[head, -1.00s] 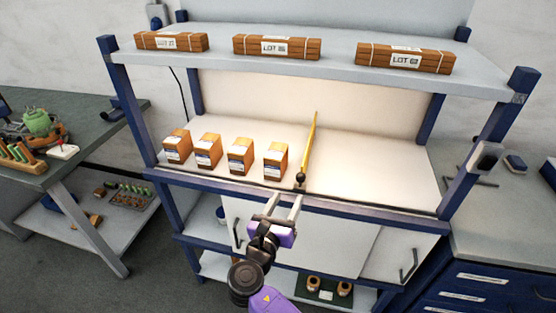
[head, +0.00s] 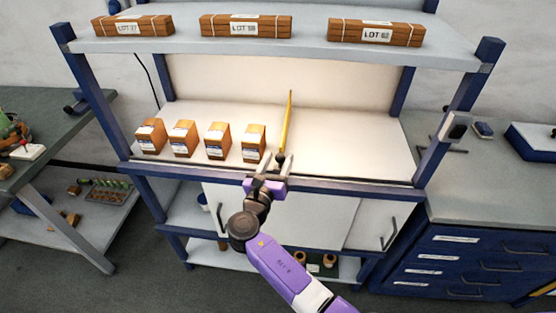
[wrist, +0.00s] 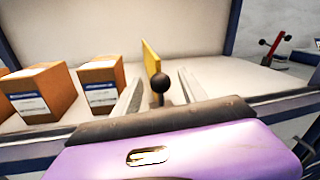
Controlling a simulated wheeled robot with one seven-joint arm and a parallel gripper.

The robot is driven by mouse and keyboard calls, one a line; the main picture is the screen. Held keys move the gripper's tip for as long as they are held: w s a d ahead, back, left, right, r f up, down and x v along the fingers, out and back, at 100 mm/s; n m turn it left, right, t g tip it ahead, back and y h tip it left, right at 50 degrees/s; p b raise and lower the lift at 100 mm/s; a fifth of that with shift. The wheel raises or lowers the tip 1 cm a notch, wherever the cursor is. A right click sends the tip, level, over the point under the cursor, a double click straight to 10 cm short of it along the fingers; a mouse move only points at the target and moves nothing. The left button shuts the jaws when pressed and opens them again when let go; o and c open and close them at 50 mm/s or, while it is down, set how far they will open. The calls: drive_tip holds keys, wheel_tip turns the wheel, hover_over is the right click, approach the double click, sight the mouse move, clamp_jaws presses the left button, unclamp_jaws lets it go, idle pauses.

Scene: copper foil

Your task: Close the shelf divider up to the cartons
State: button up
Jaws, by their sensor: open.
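The yellow shelf divider (head: 287,118) stands upright on the lit middle shelf, with a black ball knob (head: 280,159) at its front end. In the wrist view the divider (wrist: 151,57) runs back behind the knob (wrist: 160,83). Several brown cartons with white labels stand in a row to its left. The rightmost carton (head: 254,143) is nearest the divider, with a gap between them; it also shows in the wrist view (wrist: 102,86). My gripper (head: 275,163) is open at the shelf's front edge. Its fingers (wrist: 160,90) lie on either side of the knob, apart from it.
The middle shelf (head: 350,145) is bare right of the divider. Its blue front rail (head: 340,187) runs just under my gripper. Bundled LOT boxes (head: 245,26) lie on the upper shelf. Blue posts (head: 453,112) stand at the sides, and a drawer bench (head: 480,195) is at right.

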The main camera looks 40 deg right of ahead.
clamp_jaws()
idle(1.4)
